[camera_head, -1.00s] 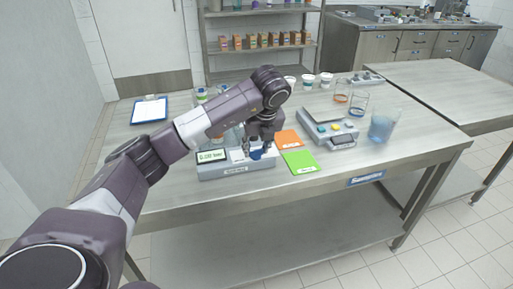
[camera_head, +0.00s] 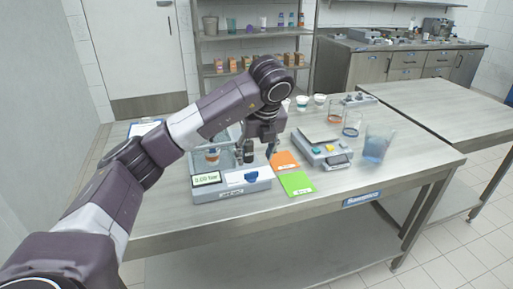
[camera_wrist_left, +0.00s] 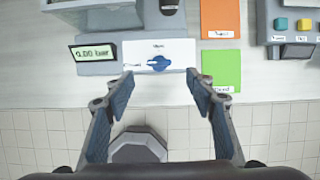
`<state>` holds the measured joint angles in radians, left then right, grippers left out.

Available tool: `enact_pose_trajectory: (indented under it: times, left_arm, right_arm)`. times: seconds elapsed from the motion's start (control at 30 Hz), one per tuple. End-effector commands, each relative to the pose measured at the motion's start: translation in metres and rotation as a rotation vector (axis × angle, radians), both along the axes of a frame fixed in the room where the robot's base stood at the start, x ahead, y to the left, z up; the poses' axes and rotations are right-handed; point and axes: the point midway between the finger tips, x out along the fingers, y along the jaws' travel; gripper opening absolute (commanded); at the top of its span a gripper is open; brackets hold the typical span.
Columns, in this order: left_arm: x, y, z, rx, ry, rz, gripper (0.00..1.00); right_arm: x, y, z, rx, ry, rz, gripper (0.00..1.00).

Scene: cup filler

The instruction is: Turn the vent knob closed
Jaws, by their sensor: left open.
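The vent knob (camera_head: 251,177) is blue and sits on a white panel at the front right of a grey device (camera_head: 232,196). In the left wrist view the knob (camera_wrist_left: 161,65) lies under small lettering, with its handle across the panel; its exact setting is too small to read. My left gripper (camera_head: 260,153) is open and empty, raised above the knob and apart from it. In the left wrist view its fingertips (camera_wrist_left: 159,75) are spread on both sides of the knob's line. My right gripper is not in view.
The table front is clear.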

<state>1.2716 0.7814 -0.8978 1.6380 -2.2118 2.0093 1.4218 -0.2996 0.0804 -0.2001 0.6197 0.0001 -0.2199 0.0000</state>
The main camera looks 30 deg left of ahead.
Motion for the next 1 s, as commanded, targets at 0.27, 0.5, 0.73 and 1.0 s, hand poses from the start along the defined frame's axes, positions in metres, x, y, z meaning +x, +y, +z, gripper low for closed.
enact_pose_trajectory:
  times: [0.27,0.5,0.73,1.0]
  left_arm:
    - [-0.007,-0.008,0.027,0.001,-0.002,0.002,0.51]
    - [-0.010,-0.010,0.033,0.002,0.002,0.002,0.51]
    - [-0.010,-0.010,0.033,0.000,0.001,0.003,0.51]
    - [-0.009,-0.012,0.032,-0.003,0.002,-0.002,0.51]
  right_arm:
    - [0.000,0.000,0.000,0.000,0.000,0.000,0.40]
    - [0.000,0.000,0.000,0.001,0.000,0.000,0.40]
    - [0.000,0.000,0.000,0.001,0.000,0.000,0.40]
    - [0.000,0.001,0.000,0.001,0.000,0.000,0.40]
